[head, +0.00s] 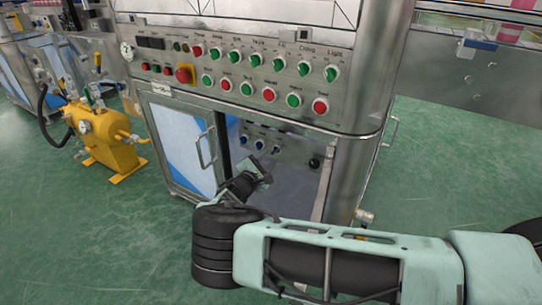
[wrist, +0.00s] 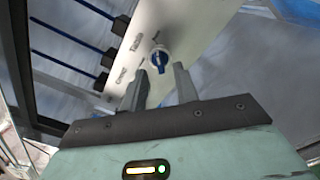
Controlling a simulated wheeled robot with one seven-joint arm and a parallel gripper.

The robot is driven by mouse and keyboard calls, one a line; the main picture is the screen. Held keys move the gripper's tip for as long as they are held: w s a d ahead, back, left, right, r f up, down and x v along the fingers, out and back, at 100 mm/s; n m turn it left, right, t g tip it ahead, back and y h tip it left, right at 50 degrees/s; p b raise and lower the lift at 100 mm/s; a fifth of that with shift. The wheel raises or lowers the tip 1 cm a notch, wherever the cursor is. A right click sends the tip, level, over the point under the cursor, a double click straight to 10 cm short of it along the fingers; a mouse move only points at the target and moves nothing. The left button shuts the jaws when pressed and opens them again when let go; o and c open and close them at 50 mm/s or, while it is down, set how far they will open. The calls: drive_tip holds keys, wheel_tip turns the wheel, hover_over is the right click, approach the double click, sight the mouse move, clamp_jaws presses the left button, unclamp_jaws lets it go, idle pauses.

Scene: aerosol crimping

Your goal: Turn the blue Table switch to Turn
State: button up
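A blue switch (wrist: 160,58) with a pale round base sits on a light panel (wrist: 195,25) in the wrist view. Its handle lies roughly upright in the picture. Small dark labels are beside it, too blurred to read with certainty. My gripper (wrist: 160,68) is open, its two fingers apart and empty, with the switch showing between and just beyond the tips. No contact is visible. In the head view, several blue switches (head: 259,144) line the panel inside the open cabinet, and my gripper (head: 266,178) is below them. I cannot tell which one is the Table switch.
The upper control panel (head: 215,65) carries several green and red knobs and a red emergency button (head: 185,73). An open cabinet door (head: 185,145) with a handle stands left of my gripper. A black knob (head: 314,163) is on the inner panel's right. A yellow machine (head: 105,140) stands farther left.

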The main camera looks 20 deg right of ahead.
drive_tip(key=p+v, duration=0.1)
drive_tip(key=v, duration=1.3)
drive_tip(key=shift+s+a, duration=0.25)
idle(1.2)
drive_tip(key=s+d+r+m+g+y, duration=0.2)
drive_tip(key=s+d+r+m+g, duration=0.1)
drive_tip(key=s+d+m+g, duration=0.55)
drive_tip(key=s+a+r+m+g+y, duration=0.15)
drive_tip(key=s+r+y, duration=0.45)
drive_tip(key=s+r, duration=0.6)
drive_tip(key=s+r+g+y, duration=0.3)
drive_tip(key=s+r+y, duration=0.2)
drive_tip(key=s+r, duration=0.75)
wheel_tip(320, 180, up, 21)
drive_tip(key=s+p, duration=0.2)
drive_tip(key=p, duration=2.2)
drive_tip(key=shift+s+a, duration=0.15)
drive_tip(key=shift+a, duration=0.1)
